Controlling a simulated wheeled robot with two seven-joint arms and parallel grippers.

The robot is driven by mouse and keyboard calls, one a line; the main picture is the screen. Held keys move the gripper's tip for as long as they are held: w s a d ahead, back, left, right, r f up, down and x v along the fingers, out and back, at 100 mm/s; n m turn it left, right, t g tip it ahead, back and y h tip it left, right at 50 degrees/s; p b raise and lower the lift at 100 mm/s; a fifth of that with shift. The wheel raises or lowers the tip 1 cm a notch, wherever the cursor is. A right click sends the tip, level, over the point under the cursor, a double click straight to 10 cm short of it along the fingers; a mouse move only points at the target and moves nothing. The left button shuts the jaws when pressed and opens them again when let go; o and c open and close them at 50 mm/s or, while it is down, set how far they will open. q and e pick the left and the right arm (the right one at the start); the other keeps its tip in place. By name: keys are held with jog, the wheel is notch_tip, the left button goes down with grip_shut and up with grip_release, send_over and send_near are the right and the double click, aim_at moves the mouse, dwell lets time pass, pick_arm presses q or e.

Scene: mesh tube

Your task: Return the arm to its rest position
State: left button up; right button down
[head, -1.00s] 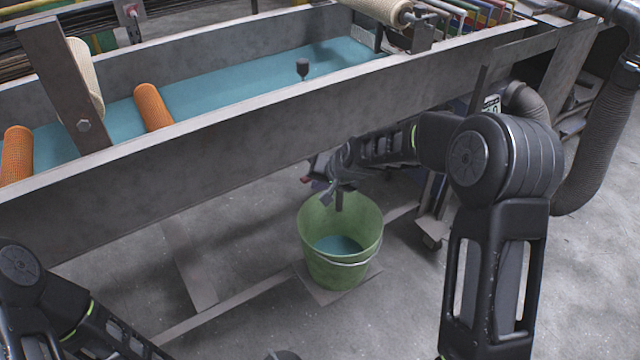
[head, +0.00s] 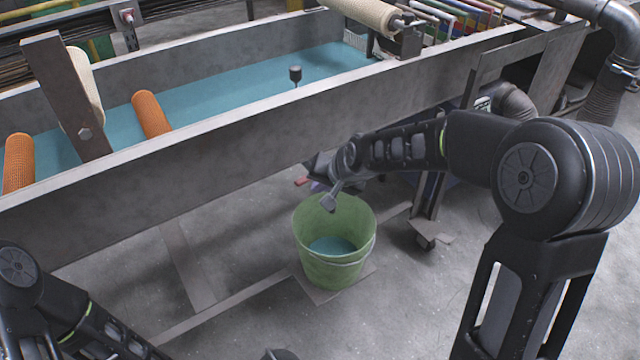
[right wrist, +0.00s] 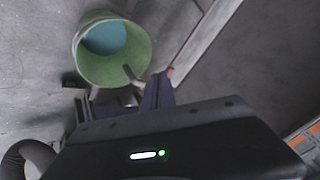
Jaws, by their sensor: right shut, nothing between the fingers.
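My right arm reaches in from the right in the head view. Its gripper (head: 328,201) is shut and empty, just above the far rim of a green bucket (head: 335,262). The bucket stands on the floor with blue liquid inside. In the right wrist view the bucket (right wrist: 137,70) is at the upper left, beyond the dark gripper parts. My left arm shows at the lower left of the head view; its fingertips cannot be made out.
A long grey metal trough (head: 215,152) holding blue liquid runs across above the bucket. A ridged hose (head: 604,98) hangs at the right. Grey floor (head: 420,310) is open right of the bucket.

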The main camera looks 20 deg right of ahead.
dwell(0.3)
jog(key=s+a+f+n+g+p, duration=0.1)
jog(key=s+a+f+n+p, duration=0.1)
jog(key=s+a+f, duration=0.3)
jog(key=s+a+f+n+p, duration=0.2)
jog(key=s+a+f, duration=0.15)
jog(key=f, duration=0.35)
jog(key=s+a+f+g+p, duration=0.1)
jog(key=s+f+p, duration=0.1)
jog(key=s, duration=0.5)
jog(key=s+a+f+g+y+p, duration=0.1)
jog(key=s+a+f+g+p, duration=0.1)
jog(key=s, duration=0.6)
jog(key=s+a+f+g+y+p, duration=0.1)
jog(key=s+f+g+p, duration=0.1)
jog(key=s+f, duration=0.2)
jog(key=s, duration=0.3)
jog(key=shift+s+a, duration=0.2)
jog(key=shift+s, duration=0.1)
